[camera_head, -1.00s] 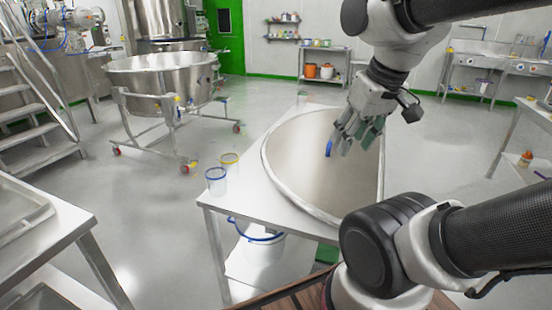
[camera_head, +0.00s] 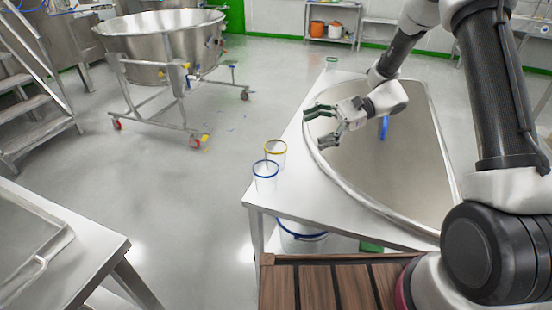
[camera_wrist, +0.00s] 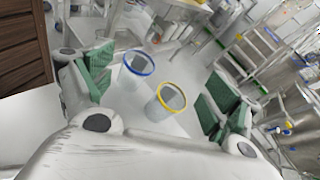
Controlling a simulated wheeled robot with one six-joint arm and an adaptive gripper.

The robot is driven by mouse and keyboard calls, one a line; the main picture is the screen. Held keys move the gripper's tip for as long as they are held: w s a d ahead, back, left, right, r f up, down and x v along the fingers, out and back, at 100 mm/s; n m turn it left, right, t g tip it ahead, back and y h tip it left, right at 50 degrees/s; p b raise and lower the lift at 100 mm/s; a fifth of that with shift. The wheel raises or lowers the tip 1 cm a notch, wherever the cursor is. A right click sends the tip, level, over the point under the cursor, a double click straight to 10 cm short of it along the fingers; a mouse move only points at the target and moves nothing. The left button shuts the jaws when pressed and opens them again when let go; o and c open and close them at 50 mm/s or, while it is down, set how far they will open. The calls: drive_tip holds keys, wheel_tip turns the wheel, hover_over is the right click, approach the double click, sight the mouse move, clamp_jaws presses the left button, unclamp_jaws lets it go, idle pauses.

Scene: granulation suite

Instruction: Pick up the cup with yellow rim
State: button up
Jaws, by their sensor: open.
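The cup with yellow rim (camera_head: 276,152) stands upright on the left edge of the steel table, clear-walled, just behind a similar cup with blue rim (camera_head: 265,177). My gripper (camera_head: 320,128) is open and empty, to the right of and beyond the cups, over the rim of the large steel basin. In the wrist view the yellow-rimmed cup (camera_wrist: 167,103) shows between the green finger pads of my gripper (camera_wrist: 152,92), with the blue-rimmed cup (camera_wrist: 137,70) close to its upper left. A gap separates the fingers from both cups.
The large steel basin (camera_head: 400,150) fills most of the table (camera_head: 300,200). A green-rimmed cup (camera_head: 331,62) stands at the table's far end. A white bucket (camera_head: 302,238) is underneath. A wheeled steel vessel (camera_head: 165,45) stands back left. Floor left of the table is clear.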

sight(276, 147)
drive_tip(key=w+a+f+m+y, duration=0.1)
drive_tip(key=f, duration=0.2)
drive_tip(key=w+a+f+m+t+y, duration=0.1)
drive_tip(key=w+f+m, duration=0.1)
drive_tip(key=f, duration=0.1)
drive_tip(key=w+a+f+m+t+y, duration=0.1)
drive_tip(key=w+f, duration=0.1)
drive_tip(key=f, duration=0.1)
drive_tip(key=shift+w+a+f+m, duration=0.1)
drive_tip(key=shift+w+f+m, duration=0.05)
drive_tip(key=shift+f+m, duration=0.2)
drive_tip(key=shift+w+a+f+y, duration=0.1)
drive_tip(key=shift+a+f+y, duration=0.1)
drive_tip(key=shift+f+y, duration=0.1)
drive_tip(key=a, duration=0.7)
drive_tip(key=shift+a+f, duration=0.3)
drive_tip(key=shift+f, duration=0.05)
drive_tip(key=c, duration=1.1)
